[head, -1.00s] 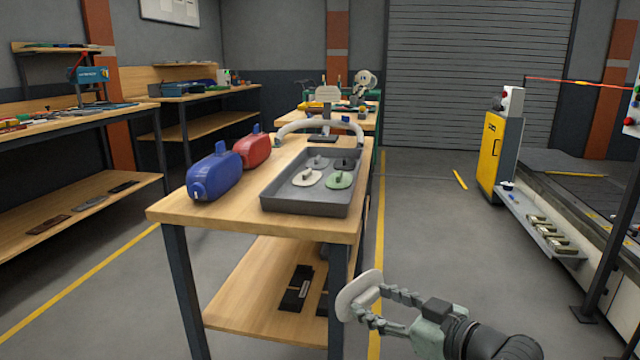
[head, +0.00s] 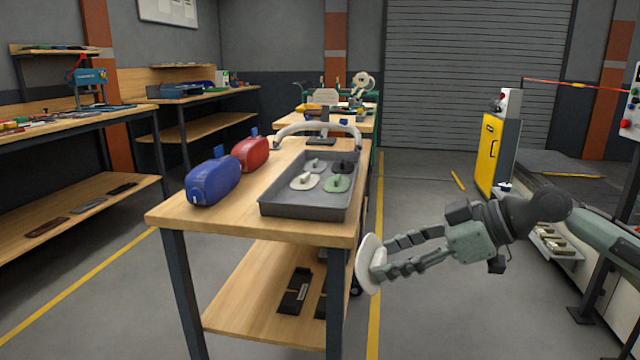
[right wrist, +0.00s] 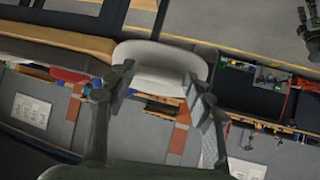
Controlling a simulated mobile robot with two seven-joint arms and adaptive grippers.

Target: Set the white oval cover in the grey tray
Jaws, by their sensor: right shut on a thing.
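The white oval cover (head: 368,264) is held in my right gripper (head: 384,262), to the right of the table's front right leg and lower than the tabletop. It stands on edge, its flat face turned to the left. The right wrist view shows the cover (right wrist: 160,58) between the two fingers (right wrist: 160,90). The grey tray (head: 305,207) sits on the wooden table at its right side. Several oval covers lie in it: a white one (head: 304,183), a green one (head: 337,184), a grey one and a dark one behind.
A blue canister (head: 212,182) and a red canister (head: 251,152) lie left of the tray. The wooden tabletop (head: 185,218) has bare room at its front left. A curved grey bar (head: 318,127) stands behind the tray. A yellow cabinet (head: 490,154) stands at right.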

